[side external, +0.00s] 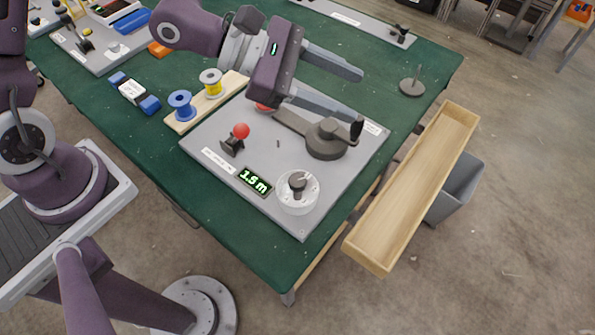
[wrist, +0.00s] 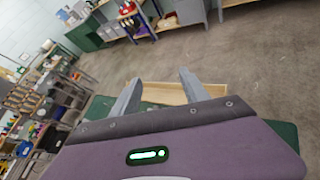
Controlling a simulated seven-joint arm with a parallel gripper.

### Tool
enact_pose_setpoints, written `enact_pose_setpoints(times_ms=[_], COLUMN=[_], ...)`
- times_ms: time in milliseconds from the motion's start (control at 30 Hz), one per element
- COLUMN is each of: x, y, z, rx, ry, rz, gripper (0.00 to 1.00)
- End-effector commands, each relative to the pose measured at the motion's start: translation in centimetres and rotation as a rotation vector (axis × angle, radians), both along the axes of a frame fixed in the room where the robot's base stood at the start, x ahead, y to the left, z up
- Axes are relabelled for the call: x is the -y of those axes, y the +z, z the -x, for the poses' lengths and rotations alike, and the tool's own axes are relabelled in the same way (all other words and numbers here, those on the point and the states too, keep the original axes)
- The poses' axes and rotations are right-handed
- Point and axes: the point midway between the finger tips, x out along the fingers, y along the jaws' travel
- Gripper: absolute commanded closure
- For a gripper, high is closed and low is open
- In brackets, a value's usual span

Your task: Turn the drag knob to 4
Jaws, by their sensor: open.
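My gripper (side external: 356,93) is open and empty, raised above the back of the panel, well away from the knob. In the wrist view my open fingers (wrist: 160,78) point out over the table edge, and the knob is not visible there.
A green display (side external: 255,181) reads 1.5 m. A red-tipped lever (side external: 241,131) and a dark crank arm (side external: 326,138) rise from the panel. Spools (side external: 180,105) stand on a wooden strip to the left. A long wooden tray (side external: 415,185) lies right of the green table (side external: 240,250).

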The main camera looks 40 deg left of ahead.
Motion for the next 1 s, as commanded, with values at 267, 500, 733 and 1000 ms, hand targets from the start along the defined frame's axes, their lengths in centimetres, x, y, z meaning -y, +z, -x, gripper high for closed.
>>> enact_pose_setpoints(times_ms=[267,500,733,1000], x=[-4.4,-7.2,-5.0,-2.0], y=[-5.3,-1.7,3.9,9.3], z=[-5.4,-4.9,0.5,7.4], rx=[-0.017,-0.197,-0.375,-0.501], ry=[0.090,0.110,-0.023,-0.252], rz=[-0.560,-0.965,-1.043,-1.024], gripper=[0.47,0.47,0.47,0.47])
